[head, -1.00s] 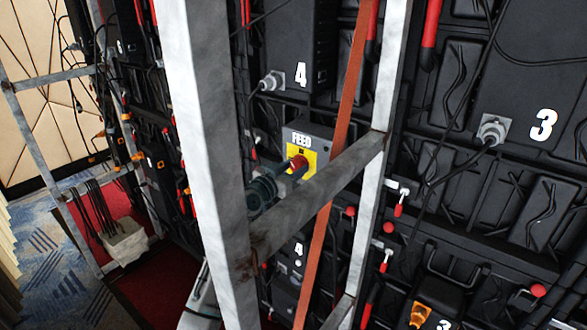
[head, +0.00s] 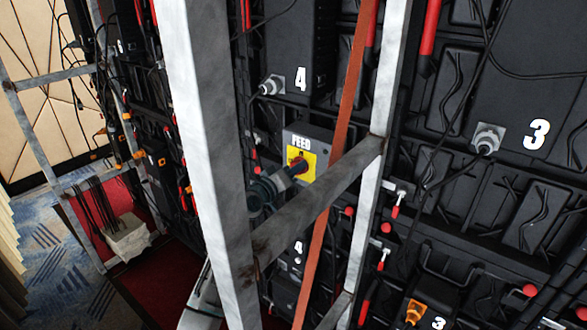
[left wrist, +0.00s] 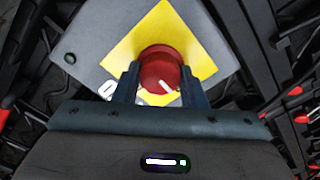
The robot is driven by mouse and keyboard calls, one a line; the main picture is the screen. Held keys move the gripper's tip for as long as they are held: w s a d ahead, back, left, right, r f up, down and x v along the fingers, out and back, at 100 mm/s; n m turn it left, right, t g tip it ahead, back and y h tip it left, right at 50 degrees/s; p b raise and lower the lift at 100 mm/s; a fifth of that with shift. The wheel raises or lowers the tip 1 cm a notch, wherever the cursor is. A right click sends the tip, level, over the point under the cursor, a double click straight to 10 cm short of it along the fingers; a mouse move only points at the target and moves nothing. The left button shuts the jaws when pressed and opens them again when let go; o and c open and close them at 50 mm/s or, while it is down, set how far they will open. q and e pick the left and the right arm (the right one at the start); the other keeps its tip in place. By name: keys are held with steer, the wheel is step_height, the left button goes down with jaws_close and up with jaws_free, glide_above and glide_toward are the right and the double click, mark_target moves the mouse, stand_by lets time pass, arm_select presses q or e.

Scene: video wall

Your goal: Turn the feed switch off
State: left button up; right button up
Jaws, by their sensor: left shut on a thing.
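The feed switch is a red rotary knob (left wrist: 160,70) on a yellow plate (left wrist: 205,35), mounted on a grey box (head: 320,137) labelled FEED. In the head view the box sits behind the metal frame, and the red knob (head: 299,166) is partly covered by my gripper. My left gripper (head: 290,171) reaches in from behind the upright post. In the left wrist view its two fingers (left wrist: 160,82) are shut on the knob, one on each side. A white mark on the knob points towards the lower right there. My right gripper is not in view.
A thick metal post (head: 207,150) and a slanting crossbar (head: 315,198) stand in front of my left arm. An orange strap (head: 343,120) hangs right of the box. Black panels with cables and red handles fill the background.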

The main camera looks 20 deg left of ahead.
arm_select(q)
steer(key=shift+n, duration=0.3)
steer(key=o, duration=1)
steer(key=shift+s+a, duration=0.1)
steer(key=b+v, duration=0.3)
steer(key=v, duration=0.7)
steer(key=shift+s, duration=0.3)
steer(key=shift+a, duration=0.1)
